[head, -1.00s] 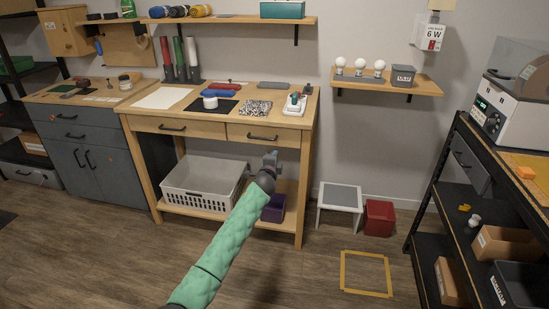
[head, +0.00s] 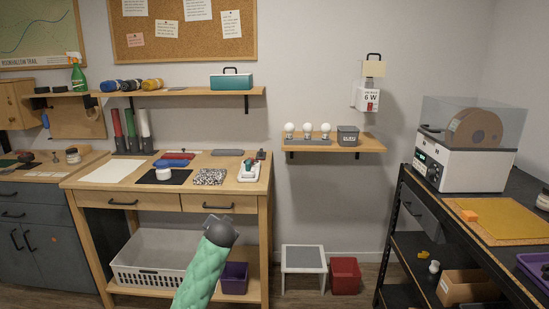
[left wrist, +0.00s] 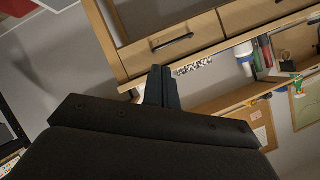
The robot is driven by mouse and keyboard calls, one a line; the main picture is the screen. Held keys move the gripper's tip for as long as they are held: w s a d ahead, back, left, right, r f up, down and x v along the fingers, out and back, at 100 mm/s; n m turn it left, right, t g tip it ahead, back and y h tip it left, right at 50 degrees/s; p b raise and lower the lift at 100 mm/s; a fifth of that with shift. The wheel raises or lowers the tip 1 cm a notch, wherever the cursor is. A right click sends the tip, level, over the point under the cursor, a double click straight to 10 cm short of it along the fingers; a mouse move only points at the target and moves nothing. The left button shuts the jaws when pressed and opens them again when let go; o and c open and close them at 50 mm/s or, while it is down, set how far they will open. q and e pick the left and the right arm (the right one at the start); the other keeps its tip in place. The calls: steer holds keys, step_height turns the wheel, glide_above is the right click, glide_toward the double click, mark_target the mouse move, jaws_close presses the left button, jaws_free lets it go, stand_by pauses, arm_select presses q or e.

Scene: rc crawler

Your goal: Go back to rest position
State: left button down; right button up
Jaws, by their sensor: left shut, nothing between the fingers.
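My left arm, in a green padded sleeve (head: 203,272), rises from the bottom of the head view. Its dark wrist (head: 220,231) is in front of the wooden workbench (head: 135,203), below the tabletop. The fingers are not clear there. In the left wrist view my left gripper (left wrist: 160,76) is shut and empty, with the bench drawer (left wrist: 176,50) beyond it. That view is strongly tilted. I cannot tell the exact gap between gripper and bench. My right gripper is not in view.
A white basket (head: 142,270) and a purple bin (head: 234,277) are on the bench's lower shelf. A white stool (head: 303,259) and a red box (head: 344,275) stand to the right. A black rack (head: 392,235) holds the printer (head: 462,165). Wall shelves are behind.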

arm_select(q)
steer(key=s+d+f+n+g+h+p, duration=0.1)
steer(key=s+f, duration=0.5)
steer(key=s, duration=1.4)
steer(key=s+d+f+n+g+h+p, duration=0.1)
steer(key=s+f+g+p, duration=0.3)
steer(key=s, duration=1.7)
steer(key=s+d+f+n+g+h+p, duration=0.1)
steer(key=s+f+g, duration=0.4)
steer(key=s, duration=1.5)
step_height(320, 180, down, 3)
steer(key=shift+s+d+r+h+p, duration=0.1)
steer(key=shift+s+d+h+p, duration=0.15)
steer(key=shift+d+h+p, duration=0.65)
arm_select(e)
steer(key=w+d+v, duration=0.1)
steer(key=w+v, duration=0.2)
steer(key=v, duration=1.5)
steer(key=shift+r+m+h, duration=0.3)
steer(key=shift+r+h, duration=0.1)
arm_select(q)
steer(key=shift+a+y, duration=0.25)
steer(key=shift+y, duration=0.05)
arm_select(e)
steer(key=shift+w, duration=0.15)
